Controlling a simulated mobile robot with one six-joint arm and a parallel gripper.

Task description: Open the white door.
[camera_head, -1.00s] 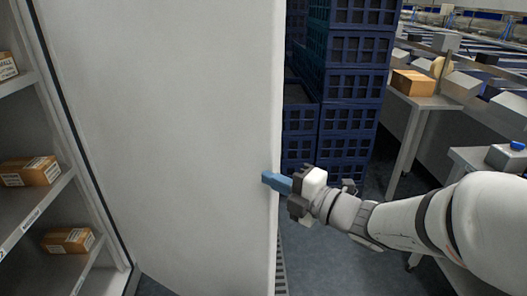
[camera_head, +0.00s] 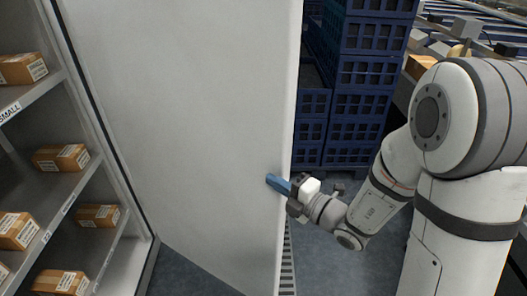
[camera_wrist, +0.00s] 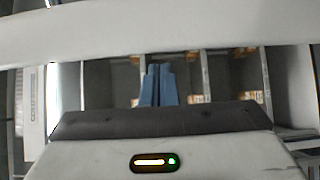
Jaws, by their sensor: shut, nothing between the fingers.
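The white door (camera_head: 180,110) stands swung out from the shelf cabinet at left in the head view, and its free edge is at the right. My gripper (camera_head: 278,184) is at that free edge, low on the door. Its blue fingers are together and empty, and they overlap the door's near face; I cannot tell whether they touch it. In the wrist view the closed blue fingers (camera_wrist: 158,85) point towards the shelves. A pale band across the top of that view looks like the door's edge. No handle shows.
Cabinet shelves (camera_head: 50,188) with several small cardboard boxes are at left. Stacked dark blue crates (camera_head: 350,100) stand behind the door at right. A floor grate (camera_head: 287,265) lies by the door's lower edge. Grey floor is clear below my arm.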

